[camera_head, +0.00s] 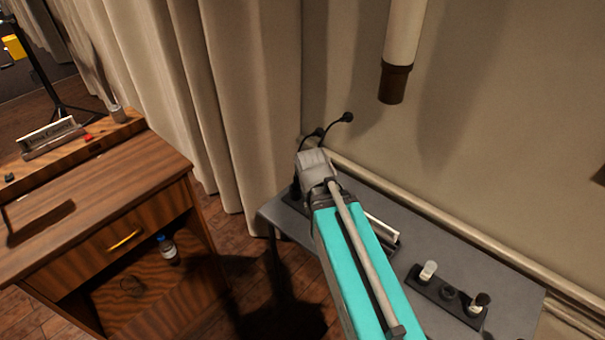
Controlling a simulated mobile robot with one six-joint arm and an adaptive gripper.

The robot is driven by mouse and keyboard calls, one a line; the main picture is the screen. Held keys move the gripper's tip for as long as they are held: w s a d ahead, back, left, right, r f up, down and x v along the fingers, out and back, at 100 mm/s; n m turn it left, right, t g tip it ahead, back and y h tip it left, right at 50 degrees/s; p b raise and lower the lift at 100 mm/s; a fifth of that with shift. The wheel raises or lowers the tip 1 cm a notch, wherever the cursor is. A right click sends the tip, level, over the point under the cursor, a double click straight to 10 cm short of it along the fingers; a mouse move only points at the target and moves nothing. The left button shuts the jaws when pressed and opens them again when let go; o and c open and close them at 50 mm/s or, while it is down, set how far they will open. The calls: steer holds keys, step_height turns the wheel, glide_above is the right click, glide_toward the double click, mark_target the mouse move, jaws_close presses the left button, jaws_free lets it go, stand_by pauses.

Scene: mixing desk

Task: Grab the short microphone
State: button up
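Two thin black gooseneck stems with dark tips, looking like microphones, rise behind the end of my arm. One tip (347,117) is higher and farther right. The other, seemingly shorter microphone (318,132) sits lower and to the left. Their lower parts are hidden behind my arm, so their real lengths are hard to judge. My teal arm reaches from the bottom up to a grey joint just below the two stems. My gripper's fingers do not show, and I cannot tell whether anything touches the microphones.
The grey table (510,290) stands against the wall. A dark holder (448,294) on it carries a white cylinder (428,271) and a dark-topped piece (479,303). A wooden desk (100,195) is at left. A brown-ended cream column (401,50) hangs above; curtains (235,100) stand behind.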

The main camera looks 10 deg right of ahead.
steer(key=w+a+f+m+t+h+b, duration=0.2)
steer(key=w+f+m+t+h+b, duration=0.25)
steer(key=w+b, duration=0.4)
steer(key=w+a+r+m+t+h+b, duration=0.1)
steer(key=w+a+m+t+h+b, duration=0.2)
steer(key=w+a+t+b, duration=0.2)
steer(key=w+a, duration=0.2)
steer(key=w, duration=0.2)
steer(key=shift+r, duration=0.15)
steer(key=b+x, duration=0.3)
steer(key=x, duration=0.5)
steer(key=shift+w+d, duration=0.2)
steer(key=shift+d, duration=0.05)
steer(key=shift+w, duration=0.1)
steer(key=shift+b+x, duration=1.25)
steer(key=shift+x, duration=1.35)
steer(key=shift+c, duration=0.2)
